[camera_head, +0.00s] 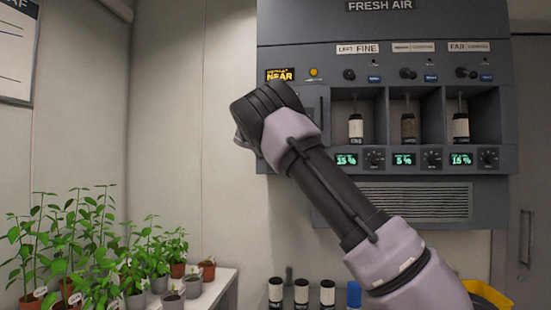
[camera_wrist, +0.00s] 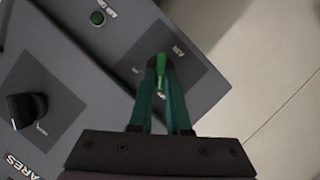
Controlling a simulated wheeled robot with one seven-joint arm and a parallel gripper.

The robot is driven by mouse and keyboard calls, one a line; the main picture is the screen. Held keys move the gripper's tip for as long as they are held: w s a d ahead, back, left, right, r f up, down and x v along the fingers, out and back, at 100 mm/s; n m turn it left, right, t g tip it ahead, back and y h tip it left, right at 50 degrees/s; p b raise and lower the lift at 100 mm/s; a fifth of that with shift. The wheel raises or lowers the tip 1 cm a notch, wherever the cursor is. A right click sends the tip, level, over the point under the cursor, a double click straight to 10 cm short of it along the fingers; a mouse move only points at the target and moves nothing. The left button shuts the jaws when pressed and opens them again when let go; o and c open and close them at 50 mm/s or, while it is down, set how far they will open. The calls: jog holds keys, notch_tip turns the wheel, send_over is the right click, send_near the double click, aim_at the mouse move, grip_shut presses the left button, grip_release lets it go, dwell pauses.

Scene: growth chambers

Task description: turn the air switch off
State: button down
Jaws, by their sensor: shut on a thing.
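The air switch (camera_wrist: 161,68) is in the wrist view on a dark square plate of the grey panel, beside lettering that reads AIR. A green strip of it shows between the fingertips; the rest is hidden by them. My gripper (camera_wrist: 161,62) has its teal fingers closed around the switch. A round green lamp (camera_wrist: 97,18) with small lettering beside it is on the panel above left. In the head view my arm's end covers the left part of the grey FRESH AIR unit (camera_head: 390,24), hiding the switch and the fingers.
A black knob (camera_wrist: 22,108) is left of my gripper in the wrist view. The unit has three bays with bottles and green displays (camera_head: 404,159). Potted plants (camera_head: 90,245) stand at lower left on a white bench (camera_head: 222,280). Several bottles (camera_head: 302,292) stand below the unit.

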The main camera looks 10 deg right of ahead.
jog(key=shift+n+h, duration=0.3)
jog(key=shift+n, duration=0.2)
jog(key=c, duration=0.9)
grip_release()
jog(key=shift+f, duration=0.1)
jog(key=shift+o, duration=0.2)
jog(key=v, duration=1)
jog(key=shift+s+a, duration=0.2)
jog(key=shift+s, duration=0.1)
